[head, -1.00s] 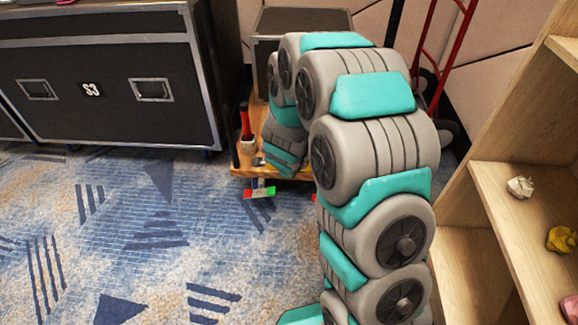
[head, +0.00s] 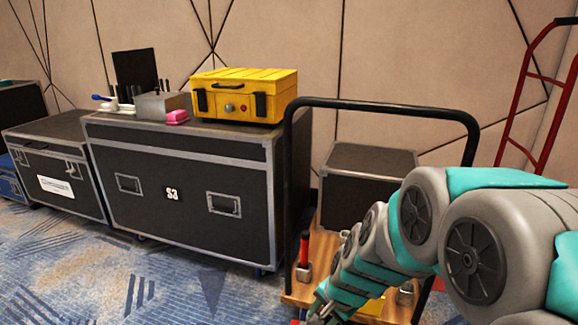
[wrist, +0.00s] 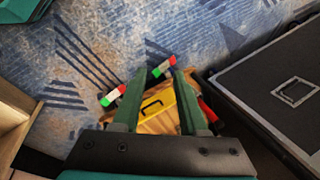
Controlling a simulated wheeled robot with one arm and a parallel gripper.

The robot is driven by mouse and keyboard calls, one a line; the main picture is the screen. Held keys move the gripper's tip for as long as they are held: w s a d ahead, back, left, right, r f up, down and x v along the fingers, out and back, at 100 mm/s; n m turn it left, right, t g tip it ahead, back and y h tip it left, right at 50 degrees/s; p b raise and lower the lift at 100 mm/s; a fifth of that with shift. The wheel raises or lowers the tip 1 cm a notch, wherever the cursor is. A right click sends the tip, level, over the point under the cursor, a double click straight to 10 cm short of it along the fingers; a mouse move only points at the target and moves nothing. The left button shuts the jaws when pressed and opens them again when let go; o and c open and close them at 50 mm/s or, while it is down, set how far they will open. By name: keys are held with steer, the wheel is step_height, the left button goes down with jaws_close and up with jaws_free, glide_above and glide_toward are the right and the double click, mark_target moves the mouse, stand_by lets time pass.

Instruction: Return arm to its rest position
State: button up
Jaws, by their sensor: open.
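My arm fills the lower right of the head view and reaches toward a wooden platform cart (head: 322,250). My gripper (head: 322,312) is at the bottom edge there, partly cut off and small. In the wrist view, my gripper (wrist: 160,74) shows two green fingers spread apart, with nothing held between them. The cart's wooden deck (wrist: 158,125) is seen beyond the fingers. A yellow item with a dark handle (wrist: 157,104) lies on the deck, seen between the fingers; my arm hides most of it in the head view.
A black flight case (head: 180,190) stands left of the cart, bearing a yellow toolbox (head: 242,95). A red-handled tool (head: 304,255) stands on the cart. A dark box (head: 366,188) and a red hand truck (head: 545,100) are behind. Patterned carpet (head: 130,275) is open at left.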

steer(key=s+d+r+n+g+h, duration=0.1)
steer(key=s+d+r+n, duration=0.1)
steer(key=s, duration=0.6)
steer(key=s+d+r+n+g+p, duration=0.1)
steer(key=s+d+r+n+g, duration=0.1)
steer(key=s, duration=0.6)
steer(key=s+d+r+n+g+h+p, duration=0.1)
steer(key=s+d+r+n, duration=0.3)
steer(key=s, duration=0.4)
step_height(320, 180, up, 3)
steer(key=shift+f+n+g+h, duration=0.2)
steer(key=shift+n+g+h, duration=0.15)
steer(key=shift+n, duration=0.25)
steer(key=shift+s, duration=0.1)
